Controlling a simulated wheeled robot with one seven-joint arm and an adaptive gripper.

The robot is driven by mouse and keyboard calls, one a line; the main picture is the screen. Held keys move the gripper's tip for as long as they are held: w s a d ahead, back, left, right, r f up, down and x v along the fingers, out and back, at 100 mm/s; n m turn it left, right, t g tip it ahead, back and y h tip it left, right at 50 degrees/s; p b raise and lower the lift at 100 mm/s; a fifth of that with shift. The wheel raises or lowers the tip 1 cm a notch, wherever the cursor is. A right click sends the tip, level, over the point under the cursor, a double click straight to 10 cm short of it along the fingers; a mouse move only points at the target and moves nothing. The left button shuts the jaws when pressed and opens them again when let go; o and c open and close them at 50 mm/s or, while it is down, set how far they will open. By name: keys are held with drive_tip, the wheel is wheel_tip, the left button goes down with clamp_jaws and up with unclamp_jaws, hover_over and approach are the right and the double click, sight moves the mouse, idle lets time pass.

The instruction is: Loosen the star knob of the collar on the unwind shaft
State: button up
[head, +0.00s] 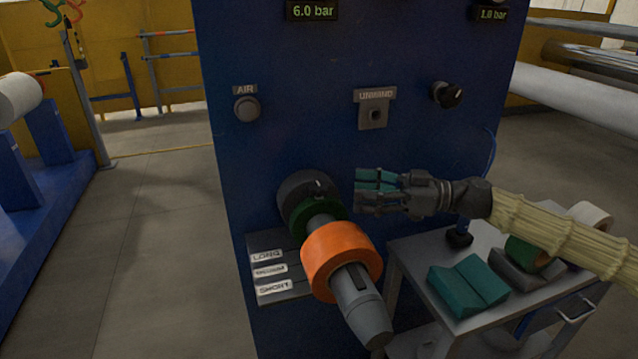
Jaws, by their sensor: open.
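The unwind shaft (361,302) sticks out of the blue machine panel toward me, with a grey tapered end. An orange ring (325,262) sits around it. Behind that are a green ring (302,210) and a dark round flange or collar (291,190) near the panel. I cannot clearly make out a star knob; a small dark piece with a light mark (318,185) shows at the top of the dark part. My gripper (358,191), with teal finger pads, is open and empty. It points left, to the right of the green ring and apart from it in the picture.
An UNWIND socket (373,114), a black knob (447,95) and an AIR button (247,109) are on the panel. A label rack (274,294) is left of the shaft. A cart (411,262) with teal blocks (468,284) stands below my arm. The floor at left is clear.

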sight(319, 185)
drive_tip(key=a+p, duration=0.1)
drive_tip(key=a, duration=0.1)
drive_tip(key=w+a+p, duration=0.1)
drive_tip(key=a, duration=0.2)
drive_tip(key=a+p, duration=0.1)
drive_tip(key=a, duration=0.2)
drive_tip(key=shift+w, duration=0.15)
drive_tip(key=shift+w+a, duration=0.1)
drive_tip(key=shift+a, duration=0.7)
drive_tip(key=shift+f, duration=0.1)
drive_tip(key=shift+c, duration=0.4)
drive_tip(key=c, duration=1)
